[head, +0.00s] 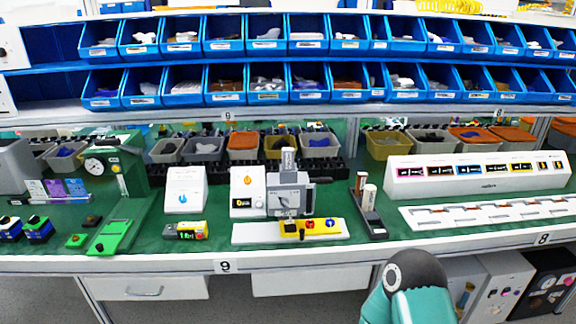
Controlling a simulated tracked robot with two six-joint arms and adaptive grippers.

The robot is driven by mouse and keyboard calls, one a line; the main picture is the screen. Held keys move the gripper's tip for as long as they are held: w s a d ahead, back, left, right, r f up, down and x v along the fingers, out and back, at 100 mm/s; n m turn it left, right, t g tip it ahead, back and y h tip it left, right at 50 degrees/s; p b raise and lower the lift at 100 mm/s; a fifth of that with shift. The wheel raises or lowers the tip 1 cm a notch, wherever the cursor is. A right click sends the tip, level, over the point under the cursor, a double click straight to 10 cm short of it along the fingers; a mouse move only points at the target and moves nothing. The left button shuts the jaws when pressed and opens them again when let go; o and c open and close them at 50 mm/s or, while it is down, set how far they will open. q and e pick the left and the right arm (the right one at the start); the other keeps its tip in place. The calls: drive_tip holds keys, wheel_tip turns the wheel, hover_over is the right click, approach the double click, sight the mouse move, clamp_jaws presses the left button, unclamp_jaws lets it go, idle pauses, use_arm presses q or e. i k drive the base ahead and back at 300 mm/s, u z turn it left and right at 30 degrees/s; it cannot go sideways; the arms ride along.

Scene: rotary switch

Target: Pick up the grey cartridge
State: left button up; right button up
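No single thing can be surely told as the grey cartridge. A small light-grey upright cylinder (288,160) with a label stands at the top of a grey boxy device (288,196) at mid-table. To its right, a black holder (373,222) carries a pale upright cylinder (369,197) with a dark top. A darker upright piece (360,184) with a reddish top stands behind that cylinder. Neither of my grippers is in view. A teal and dark-grey link of my arm shows at the bottom right, in front of the table edge.
The device sits by a white board (245,235) with a yellow block (310,228). White boxes (185,190) and a green gauge stand (118,180) are to the left. A long white panel (478,178) is at right. Rows of blue bins (225,85) rise behind.

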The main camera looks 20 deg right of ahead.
sight(287, 153)
drive_tip(key=u, duration=0.05)
drive_tip(key=i, duration=0.85)
